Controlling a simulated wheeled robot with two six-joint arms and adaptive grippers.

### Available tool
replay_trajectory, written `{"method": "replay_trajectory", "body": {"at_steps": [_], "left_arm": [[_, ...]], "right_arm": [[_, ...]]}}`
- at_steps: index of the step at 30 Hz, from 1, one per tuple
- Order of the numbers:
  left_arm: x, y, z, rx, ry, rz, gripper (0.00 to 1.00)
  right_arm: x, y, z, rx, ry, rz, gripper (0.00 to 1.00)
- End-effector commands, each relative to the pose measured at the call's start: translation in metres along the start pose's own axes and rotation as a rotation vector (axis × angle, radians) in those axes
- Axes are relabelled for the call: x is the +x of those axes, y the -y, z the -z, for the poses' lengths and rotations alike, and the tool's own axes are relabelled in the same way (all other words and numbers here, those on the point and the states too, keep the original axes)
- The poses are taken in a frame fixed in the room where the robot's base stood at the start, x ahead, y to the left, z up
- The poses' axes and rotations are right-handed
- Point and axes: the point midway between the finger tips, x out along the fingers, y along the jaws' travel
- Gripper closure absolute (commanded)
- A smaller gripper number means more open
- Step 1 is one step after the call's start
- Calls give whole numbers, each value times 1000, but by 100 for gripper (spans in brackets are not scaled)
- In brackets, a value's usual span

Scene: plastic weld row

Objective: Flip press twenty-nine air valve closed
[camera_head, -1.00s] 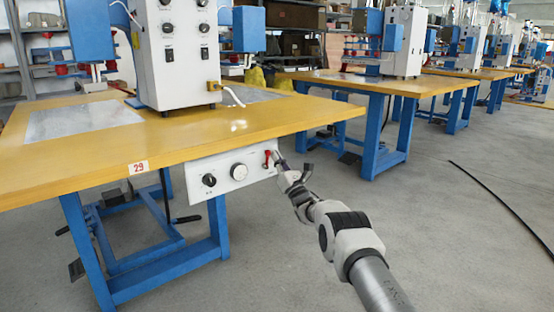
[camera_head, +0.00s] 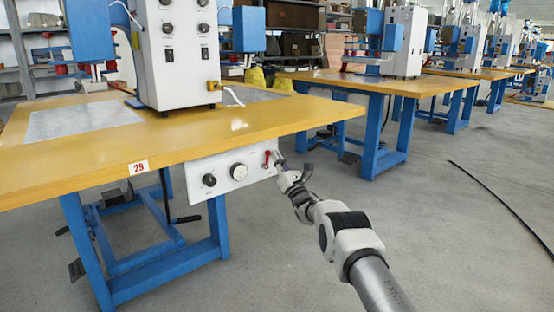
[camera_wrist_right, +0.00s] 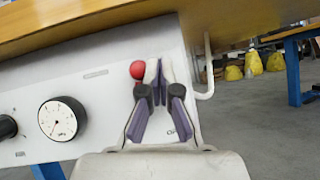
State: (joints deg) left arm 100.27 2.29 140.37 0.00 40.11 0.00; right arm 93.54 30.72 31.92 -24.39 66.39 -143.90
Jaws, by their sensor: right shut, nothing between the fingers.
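The air valve of press twenty-nine has a red lever (camera_head: 267,158) at the right end of the white panel (camera_head: 212,186) under the yellow table. In the right wrist view its round red knob (camera_wrist_right: 138,70) shows just left of the fingertips, with part of the lever hidden behind the left finger. My right gripper (camera_head: 280,160) is in front of the panel's right end, close beside the lever. It also shows in the right wrist view (camera_wrist_right: 159,75), with its fingertips together and nothing between them. I cannot tell whether it touches the lever. My left gripper is out of view.
The table (camera_head: 225,133) carries a "29" label (camera_head: 138,167) and its edge overhangs the panel. A gauge (camera_head: 238,172) and a black knob (camera_head: 209,180) sit left of the lever. A bent white pipe (camera_wrist_right: 207,70) hangs right of the fingers. Floor to the right is open.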

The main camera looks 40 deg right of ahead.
Motion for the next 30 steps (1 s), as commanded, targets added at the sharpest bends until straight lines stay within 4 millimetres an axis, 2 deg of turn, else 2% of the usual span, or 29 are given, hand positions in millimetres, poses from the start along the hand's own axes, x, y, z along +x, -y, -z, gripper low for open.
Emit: {"method": "replay_trajectory", "body": {"at_steps": [7, 12, 13, 14, 18, 24, 30], "left_arm": [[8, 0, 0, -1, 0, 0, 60], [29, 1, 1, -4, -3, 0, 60], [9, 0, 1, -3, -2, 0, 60], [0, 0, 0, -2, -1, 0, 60], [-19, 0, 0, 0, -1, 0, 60], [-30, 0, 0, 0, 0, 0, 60], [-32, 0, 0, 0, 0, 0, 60]], "right_arm": [[-8, 7, 6, 0, -1, -1, 100], [-30, 27, 19, 2, -1, -4, 100], [-29, 28, 6, 3, -4, -1, 100], [-34, 31, 2, 4, -5, -1, 100], [-66, 48, -5, 2, -5, -1, 100], [-99, 65, -9, 4, -3, -4, 100], [-109, 70, -9, 4, -1, -5, 100]]}}
